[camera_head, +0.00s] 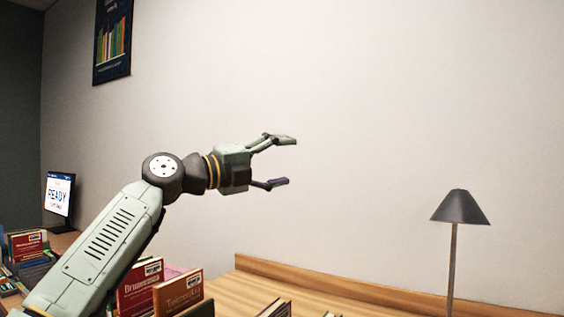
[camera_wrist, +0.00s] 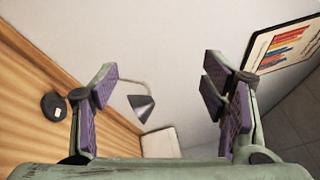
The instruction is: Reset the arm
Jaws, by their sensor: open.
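My arm is raised in the head view, reaching from the lower left toward the middle. My gripper (camera_head: 288,162) points right, in the air in front of the pale wall and above the wooden desk (camera_head: 330,296). It is open, with nothing between its fingers. In the wrist view, the two purple-padded fingers of my gripper (camera_wrist: 170,95) stand wide apart, and the wall and lamp show beyond them.
Red and brown books (camera_head: 178,293) stand on the desk beside my arm. A dark-shaded lamp (camera_head: 460,208) stands at the right. A screen reading READY (camera_head: 59,195) is at the far left. A framed poster (camera_head: 112,40) hangs on the wall. The air right of my gripper is clear.

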